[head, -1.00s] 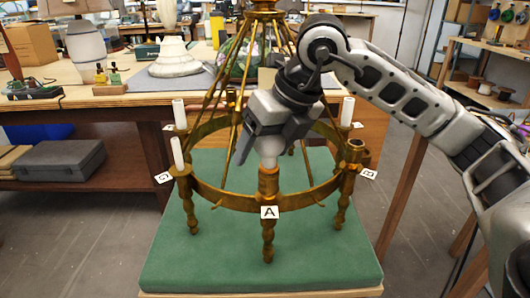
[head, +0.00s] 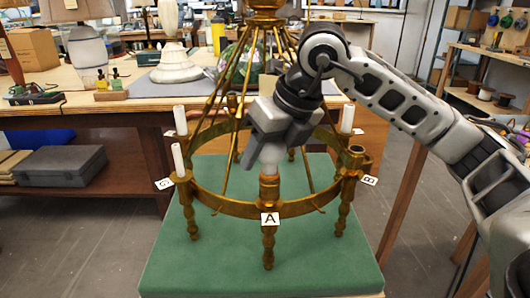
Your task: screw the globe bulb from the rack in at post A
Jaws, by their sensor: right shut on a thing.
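The brass chandelier ring (head: 309,207) stands on a green mat, with the post labelled A (head: 269,188) at its front. A pale globe bulb (head: 266,160) is upright over the brass cup of post A, its lower end at the cup's top; how deep it sits I cannot tell. My right gripper (head: 270,150) comes down from above and is shut on the bulb, its fingers hiding the upper part. My left gripper is not in view. The bulb rack is not identifiable in view.
White candle sleeves stand at the left post (head: 177,158), back left (head: 180,120) and back right (head: 347,118). Post B's cup (head: 355,152) is bare. Slanting brass rods (head: 222,130) rise close beside my gripper. The front of the green mat (head: 215,262) is clear.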

